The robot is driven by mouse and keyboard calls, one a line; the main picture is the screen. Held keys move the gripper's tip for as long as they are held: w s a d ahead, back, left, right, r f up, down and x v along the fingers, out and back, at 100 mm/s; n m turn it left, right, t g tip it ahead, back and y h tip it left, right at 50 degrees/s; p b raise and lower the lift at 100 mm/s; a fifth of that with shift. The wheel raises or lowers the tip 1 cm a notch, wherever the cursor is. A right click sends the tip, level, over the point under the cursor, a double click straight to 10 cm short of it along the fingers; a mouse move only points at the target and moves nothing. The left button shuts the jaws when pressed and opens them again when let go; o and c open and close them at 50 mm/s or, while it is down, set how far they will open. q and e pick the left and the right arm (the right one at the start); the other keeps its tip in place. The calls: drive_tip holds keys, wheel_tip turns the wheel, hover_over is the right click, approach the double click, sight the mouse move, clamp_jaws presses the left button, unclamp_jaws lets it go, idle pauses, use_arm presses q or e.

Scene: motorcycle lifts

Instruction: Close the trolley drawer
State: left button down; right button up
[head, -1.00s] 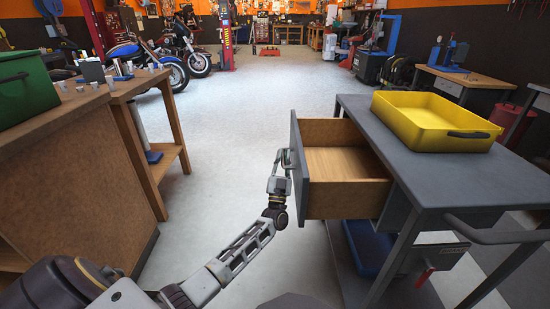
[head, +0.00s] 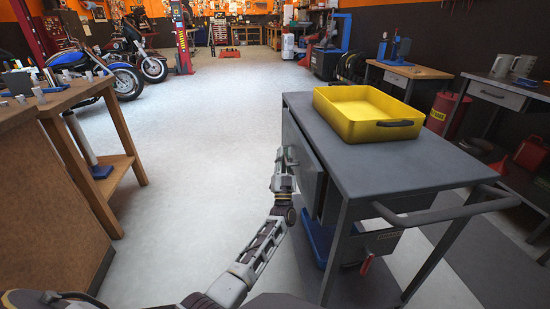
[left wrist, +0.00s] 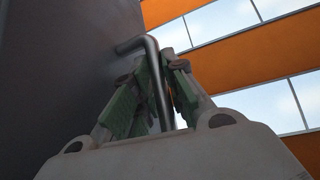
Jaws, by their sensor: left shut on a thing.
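The grey trolley (head: 430,163) stands right of centre in the head view. Its drawer front (head: 304,160) faces left and sits close to the trolley body, with little or none of the drawer box showing. I cannot tell whether it is fully flush. My left gripper (head: 284,160) is at the drawer front. In the left wrist view its fingers (left wrist: 155,95) are shut around the bent metal drawer handle (left wrist: 157,75). The drawer's inside is hidden. My right gripper is in neither view.
A yellow tray (head: 352,130) sits on the trolley top. A push bar (head: 450,212) sticks out at the trolley's near end, and a blue bin (head: 322,238) is on the lower shelf. A wooden bench (head: 60,150) stands at left. The floor (head: 200,140) between is clear.

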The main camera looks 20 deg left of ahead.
use_arm(q)
drive_tip(key=shift+w+d+f, duration=0.1)
drive_tip(key=shift+w+d, duration=0.25)
drive_tip(key=shift+d, duration=0.3)
drive_tip(key=c, duration=1.7)
unclamp_jaws()
drive_tip(key=shift+w+d, duration=0.1)
drive_tip(key=shift+d, duration=0.1)
drive_tip(key=shift+a, duration=0.1)
drive_tip(key=v, duration=1.2)
